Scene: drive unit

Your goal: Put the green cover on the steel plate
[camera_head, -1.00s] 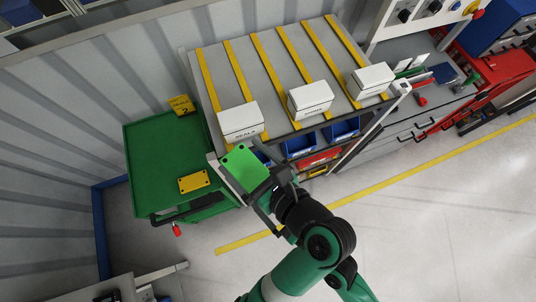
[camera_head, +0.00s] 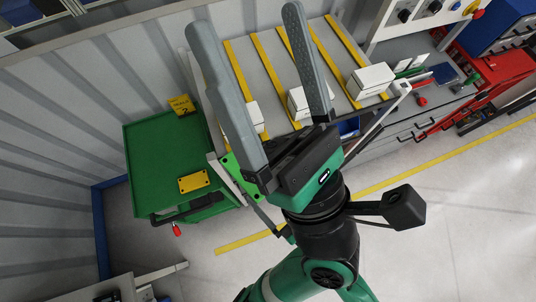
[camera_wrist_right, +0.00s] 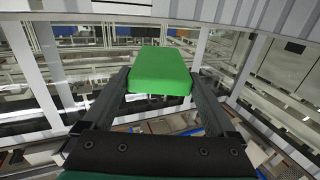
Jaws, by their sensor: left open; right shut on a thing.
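The green cover (camera_head: 229,164) shows only in part in the head view, behind my left gripper, near the lower left corner of the bench. In the right wrist view the cover (camera_wrist_right: 160,68) sits between both fingers of my right gripper (camera_wrist_right: 159,80), which is shut on it. In the head view the right gripper is mostly hidden. My left gripper (camera_head: 248,20) is large in the foreground, open and empty, its fingers pointing up the picture across the bench. I cannot clearly make out the steel plate.
A green cart (camera_head: 150,150) at left carries a yellow plate (camera_head: 193,181) and a yellow sign (camera_head: 181,104). The bench with yellow strips (camera_head: 345,60) holds white boxes (camera_head: 371,80), partly covered by my left gripper. Open floor (camera_head: 450,220) lies at lower right.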

